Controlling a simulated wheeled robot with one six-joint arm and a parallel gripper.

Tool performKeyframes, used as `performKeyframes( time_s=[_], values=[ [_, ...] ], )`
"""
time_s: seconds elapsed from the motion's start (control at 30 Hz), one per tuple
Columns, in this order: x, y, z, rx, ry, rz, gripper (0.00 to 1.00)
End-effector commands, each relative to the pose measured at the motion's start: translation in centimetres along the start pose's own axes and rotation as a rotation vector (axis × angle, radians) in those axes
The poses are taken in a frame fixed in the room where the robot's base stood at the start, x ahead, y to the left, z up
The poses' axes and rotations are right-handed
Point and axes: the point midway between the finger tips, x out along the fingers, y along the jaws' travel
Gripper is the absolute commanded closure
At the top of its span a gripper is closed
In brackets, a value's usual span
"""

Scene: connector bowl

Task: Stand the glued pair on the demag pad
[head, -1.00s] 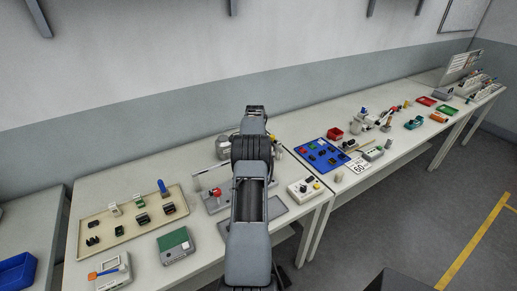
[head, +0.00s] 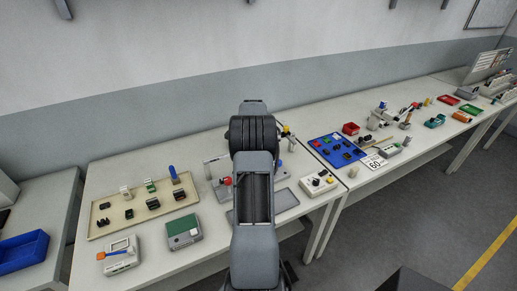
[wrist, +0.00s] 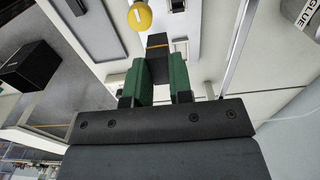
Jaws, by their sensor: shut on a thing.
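In the wrist view my gripper (wrist: 157,75) is shut, with its green fingers on either side of a small dark block, the glued pair (wrist: 157,41). A thin orange line crosses the block, and its end sticks out past the fingertips. In the head view my arm hides the gripper and the pair. No label for the demag pad is readable. A grey box with a green top (head: 183,228) stands left of my arm on the near bench, but I cannot tell if it is the pad.
A beige tray (head: 104,232) with several connectors lies at left. A small device (head: 120,255) stands at the front left. A white box with knobs (head: 319,184) is right of my arm. A blue tray (head: 335,150) lies on the right bench. A yellow knob (wrist: 139,15) is close past the pair.

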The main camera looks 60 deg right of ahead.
Motion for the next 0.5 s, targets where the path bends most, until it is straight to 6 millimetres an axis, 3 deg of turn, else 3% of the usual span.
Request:
performKeyframes(
  time_s=[0.5],
  values=[
    [0.1,1.2,4.3,-0.002,0.0,-0.001,1.0]
  ],
)
